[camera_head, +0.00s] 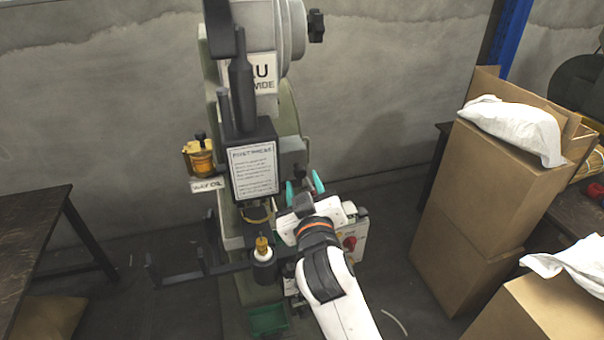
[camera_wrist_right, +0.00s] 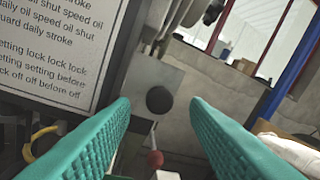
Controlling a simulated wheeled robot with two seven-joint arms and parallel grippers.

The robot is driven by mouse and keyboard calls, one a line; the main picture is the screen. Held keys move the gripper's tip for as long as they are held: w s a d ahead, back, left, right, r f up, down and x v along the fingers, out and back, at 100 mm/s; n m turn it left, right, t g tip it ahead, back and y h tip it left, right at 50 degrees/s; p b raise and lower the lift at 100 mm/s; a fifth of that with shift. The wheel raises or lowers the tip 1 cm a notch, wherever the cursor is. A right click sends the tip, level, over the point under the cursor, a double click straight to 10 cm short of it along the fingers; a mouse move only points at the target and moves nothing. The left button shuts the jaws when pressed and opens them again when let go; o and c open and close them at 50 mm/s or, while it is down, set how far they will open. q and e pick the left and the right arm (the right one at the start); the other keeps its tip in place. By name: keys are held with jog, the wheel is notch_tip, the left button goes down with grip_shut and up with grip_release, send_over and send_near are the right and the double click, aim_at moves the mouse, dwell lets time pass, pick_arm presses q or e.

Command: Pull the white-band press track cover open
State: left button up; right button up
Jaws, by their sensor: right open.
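The press (camera_head: 285,110) is a tall grey-green machine with a black box front that carries a printed notice (camera_head: 253,170). My right gripper (camera_head: 304,187) is open, its teal fingers apart beside the right side of that box. In the right wrist view, a grey plate (camera_wrist_right: 178,78) with a round black knob (camera_wrist_right: 159,100) shows between the open fingers. The knob looks free of both fingers; its distance is hard to judge. I cannot tell for certain whether this plate is the track cover, and no white band is clear. My left gripper is out of view.
A yellow oiler (camera_head: 199,158) sticks out at the press's left. A black bracket (camera_head: 190,275) reaches left lower down. Tall cardboard boxes (camera_head: 480,195) with white bags stand at the right. A dark table (camera_head: 30,225) stands at the left. A small red ball (camera_wrist_right: 155,158) shows below the knob.

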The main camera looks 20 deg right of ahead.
aim_at(291, 162)
jog(key=shift+w+d, duration=0.1)
jog(key=shift+w, duration=1.1)
grip_shut()
